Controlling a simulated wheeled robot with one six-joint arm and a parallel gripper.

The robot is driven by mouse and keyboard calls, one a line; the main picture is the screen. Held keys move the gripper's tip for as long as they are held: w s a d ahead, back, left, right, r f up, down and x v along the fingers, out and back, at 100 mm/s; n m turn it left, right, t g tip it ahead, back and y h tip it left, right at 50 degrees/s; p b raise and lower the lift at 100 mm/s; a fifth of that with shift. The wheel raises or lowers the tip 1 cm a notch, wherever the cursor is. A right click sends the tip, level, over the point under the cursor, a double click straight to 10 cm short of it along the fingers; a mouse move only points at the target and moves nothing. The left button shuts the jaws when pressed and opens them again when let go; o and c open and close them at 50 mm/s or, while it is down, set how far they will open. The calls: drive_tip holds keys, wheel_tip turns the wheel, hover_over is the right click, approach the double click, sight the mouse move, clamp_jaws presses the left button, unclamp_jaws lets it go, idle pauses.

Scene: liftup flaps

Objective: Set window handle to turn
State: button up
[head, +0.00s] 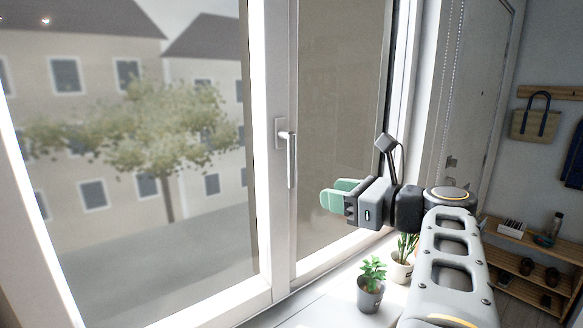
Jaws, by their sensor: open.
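The window handle (291,158) is a silver lever on the white frame (282,230) between two panes. It hangs down from its mounting plate (280,133). The window looks closed. My gripper (338,197), with green fingers, is to the right of the handle and a little lower, in front of the right pane. It is apart from the handle. The fingers point left and look open, with nothing visible between them.
Two potted plants stand on the white sill, one in a dark pot (370,294) and one in a pale pot (401,268), below my gripper and arm. A wooden shelf (530,272) and a hanging bag (535,122) are at the far right. The space left of my gripper looks clear.

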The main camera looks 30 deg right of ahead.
sight(294, 168)
drive_tip(key=shift+m+t, duration=0.5)
drive_tip(key=shift+m, duration=0.2)
drive_tip(key=x, duration=0.4)
drive_tip(key=r+p+x, duration=0.1)
drive_tip(key=x, duration=0.3)
drive_tip(key=d+r+p+x, duration=0.1)
drive_tip(key=x, duration=0.3)
drive_tip(key=shift+w+a+r, duration=0.15)
drive_tip(key=shift+w+r, duration=0.05)
drive_tip(key=shift+w, duration=0.2)
clamp_jaws()
